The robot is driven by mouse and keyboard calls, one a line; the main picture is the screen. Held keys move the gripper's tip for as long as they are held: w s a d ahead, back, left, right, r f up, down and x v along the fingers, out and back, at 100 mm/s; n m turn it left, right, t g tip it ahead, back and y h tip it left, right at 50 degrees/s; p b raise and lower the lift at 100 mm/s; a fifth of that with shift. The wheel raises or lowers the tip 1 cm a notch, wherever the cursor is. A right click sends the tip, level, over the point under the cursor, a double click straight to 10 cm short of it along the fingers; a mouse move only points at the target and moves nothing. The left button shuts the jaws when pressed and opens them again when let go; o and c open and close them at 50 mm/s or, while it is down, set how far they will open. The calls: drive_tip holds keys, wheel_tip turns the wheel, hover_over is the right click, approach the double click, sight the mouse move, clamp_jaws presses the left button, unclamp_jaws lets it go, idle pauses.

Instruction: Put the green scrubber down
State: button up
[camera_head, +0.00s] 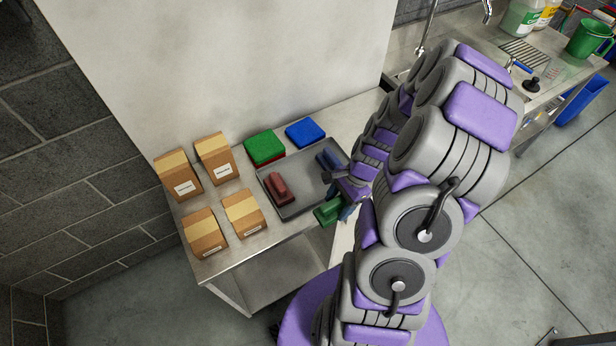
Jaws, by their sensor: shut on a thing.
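The green scrubber (326,212) is at the front right corner of the grey tray (291,212). My gripper (338,200) is shut on it, with my arm coming in from the right. The gripper and arm cover part of the scrubber, and I cannot tell whether it touches the tray or the table. A red scrubber (281,189) lies in the tray's left part. A blue scrubber (326,160) lies near the tray's back right, partly hidden by my arm.
A green pad on a red one (265,147) and a blue pad (305,133) lie behind the tray. Several cardboard boxes (180,174) stand on the left of the metal table (240,261). A sink counter (545,68) with bottles is at the upper right.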

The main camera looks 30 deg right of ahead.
drive_tip(key=shift+w+a, duration=0.3)
drive_tip(key=w, duration=0.4)
drive_tip(key=w+f+b, duration=0.1)
drive_tip(key=w, duration=0.8)
drive_tip(key=shift+w+a+f+b, duration=0.1)
drive_tip(key=shift+a+f+b, duration=0.05)
drive_tip(key=shift+f+b, duration=0.15)
drive_tip(key=shift+w+a, duration=0.15)
drive_tip(key=shift+w, duration=0.85)
wheel_tip(320, 180, down, 2)
drive_tip(key=shift+w+f, duration=0.1)
drive_tip(key=shift+f, duration=0.45)
drive_tip(key=o, duration=1.4)
drive_tip(key=shift+b, duration=0.3)
